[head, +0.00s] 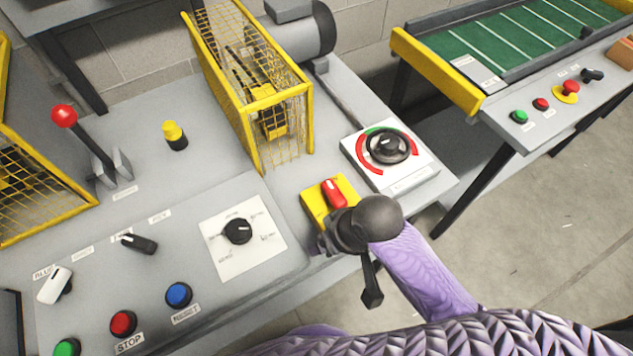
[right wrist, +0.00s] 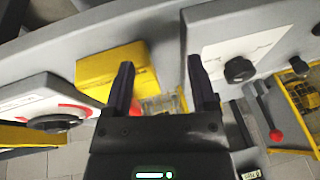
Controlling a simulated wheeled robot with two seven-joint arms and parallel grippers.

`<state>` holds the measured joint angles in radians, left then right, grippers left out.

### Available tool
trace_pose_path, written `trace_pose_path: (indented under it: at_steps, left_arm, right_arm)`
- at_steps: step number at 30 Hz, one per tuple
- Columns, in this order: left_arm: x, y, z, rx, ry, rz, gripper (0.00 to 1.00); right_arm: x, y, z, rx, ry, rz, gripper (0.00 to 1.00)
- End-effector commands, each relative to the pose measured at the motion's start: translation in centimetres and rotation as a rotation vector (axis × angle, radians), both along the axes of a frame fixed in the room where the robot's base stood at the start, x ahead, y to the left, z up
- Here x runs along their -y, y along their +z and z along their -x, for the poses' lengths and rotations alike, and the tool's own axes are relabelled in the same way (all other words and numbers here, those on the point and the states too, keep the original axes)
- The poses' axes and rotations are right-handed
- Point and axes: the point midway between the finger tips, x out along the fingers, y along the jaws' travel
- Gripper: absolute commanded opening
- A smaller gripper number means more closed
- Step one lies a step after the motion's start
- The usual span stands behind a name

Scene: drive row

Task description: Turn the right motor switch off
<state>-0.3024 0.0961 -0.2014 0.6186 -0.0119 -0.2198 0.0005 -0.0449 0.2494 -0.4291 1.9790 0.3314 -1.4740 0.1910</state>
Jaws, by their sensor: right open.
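A red switch (head: 333,193) sits on a yellow box (head: 313,205) at the right part of the grey machine top, beside the gauge dial. I cannot tell its on or off position. My right gripper (head: 327,241) is just in front of the box in the head view, apart from the switch as far as I can see, and partly hidden by my dark wrist. In the right wrist view the gripper (right wrist: 160,63) is open and empty, with the yellow box (right wrist: 103,65) by its left finger. My left gripper is not in view.
A white plate with a black handwheel (head: 388,146) lies right of the box. A yellow mesh guard (head: 257,120) stands behind it. Left are a rotary knob (head: 238,231), a blue button (head: 178,294), a red button (head: 123,322) and a red-ball lever (head: 65,116).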

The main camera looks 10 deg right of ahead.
Motion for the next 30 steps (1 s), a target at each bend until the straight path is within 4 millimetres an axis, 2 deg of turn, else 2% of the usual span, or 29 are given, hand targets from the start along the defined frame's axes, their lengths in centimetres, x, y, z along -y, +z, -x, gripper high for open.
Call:
trace_pose_path:
  at_steps: [1, 3, 7, 13, 15, 18, 20, 27, 30]
  left_arm:
    - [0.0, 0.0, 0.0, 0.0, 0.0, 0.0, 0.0]
    - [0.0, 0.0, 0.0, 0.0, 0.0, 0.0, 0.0]
    - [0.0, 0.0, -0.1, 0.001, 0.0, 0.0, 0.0]
    - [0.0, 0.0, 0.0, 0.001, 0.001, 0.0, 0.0]
    - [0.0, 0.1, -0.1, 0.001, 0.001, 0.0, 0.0]
    - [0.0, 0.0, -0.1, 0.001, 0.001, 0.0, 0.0]
    - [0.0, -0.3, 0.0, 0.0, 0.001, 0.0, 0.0]
    - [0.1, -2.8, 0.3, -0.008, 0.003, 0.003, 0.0]
    - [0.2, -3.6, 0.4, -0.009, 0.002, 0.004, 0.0]
  right_arm:
    - [-0.6, 1.2, -1.2, 0.003, 0.036, -0.001, 0.74]
    - [-1.2, 2.2, -2.4, -0.019, 0.07, 0.003, 0.74]
    - [-1.3, 4.1, -4.6, -0.068, 0.115, 0.05, 0.74]
    - [1.4, 7.8, -7.9, -0.157, 0.09, 0.197, 0.74]
    - [2.6, 9.1, -8.7, -0.184, 0.06, 0.243, 0.74]
    - [3.5, 9.9, -9.3, -0.206, 0.033, 0.277, 0.74]
    - [3.7, 9.4, -9.3, -0.211, 0.027, 0.281, 0.74]
    - [3.6, 3.5, -9.3, -0.213, 0.029, 0.28, 0.74]
    - [3.6, 1.6, -9.2, -0.213, 0.029, 0.28, 0.74]
